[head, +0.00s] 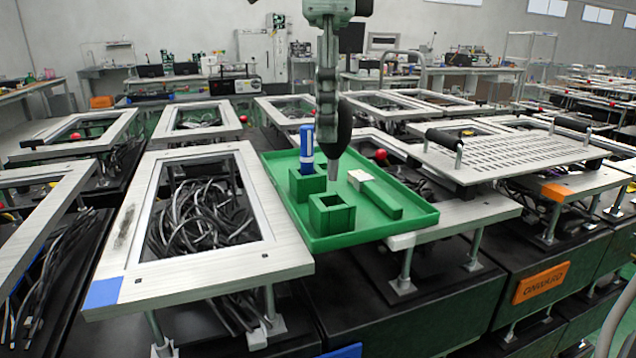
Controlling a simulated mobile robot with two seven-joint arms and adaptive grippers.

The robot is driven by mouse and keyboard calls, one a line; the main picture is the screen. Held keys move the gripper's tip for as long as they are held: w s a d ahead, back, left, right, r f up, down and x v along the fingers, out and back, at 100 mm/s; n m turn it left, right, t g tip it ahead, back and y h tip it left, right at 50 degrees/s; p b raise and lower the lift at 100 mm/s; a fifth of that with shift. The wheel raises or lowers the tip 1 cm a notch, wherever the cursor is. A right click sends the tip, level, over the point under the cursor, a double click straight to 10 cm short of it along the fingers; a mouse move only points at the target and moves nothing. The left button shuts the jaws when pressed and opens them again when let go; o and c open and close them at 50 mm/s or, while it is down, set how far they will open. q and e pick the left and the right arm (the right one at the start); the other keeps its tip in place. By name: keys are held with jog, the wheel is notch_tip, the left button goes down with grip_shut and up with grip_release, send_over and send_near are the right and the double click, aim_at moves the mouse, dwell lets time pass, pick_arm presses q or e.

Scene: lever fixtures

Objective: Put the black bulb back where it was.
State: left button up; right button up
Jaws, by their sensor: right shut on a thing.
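My right gripper (328,98) comes down from the top of the head view and is shut on the black bulb (343,128). The bulb hangs nearly upright with its grey narrow end (333,165) pointing down. It is above the green tray (410,222), over the area of an open square green holder (332,216), and looks clear of it. That holder appears empty. A second green holder (306,184) behind it has a blue cylinder with a white band (306,148) standing in it. My left gripper is not in view.
A green bar with a white end (378,200) lies on the tray's right side. White frames with bundled cables (205,215) stand to the left. A slotted white plate with black handles (515,155) stands to the right. A red ball (380,155) is behind the tray.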

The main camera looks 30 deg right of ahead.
aim_at(328, 157)
notch_tip(328, 157, down, 3)
jog(key=shift+s+r, duration=0.1)
jog(key=shift+r, duration=0.05)
jog(key=shift+f, duration=0.3)
notch_tip(328, 157, down, 3)
jog(key=shift+f, duration=0.3)
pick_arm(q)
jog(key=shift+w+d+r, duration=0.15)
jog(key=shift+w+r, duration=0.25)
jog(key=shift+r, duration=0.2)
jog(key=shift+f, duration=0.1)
pick_arm(e)
jog(key=o, duration=0.7)
jog(key=shift+o, duration=0.2)
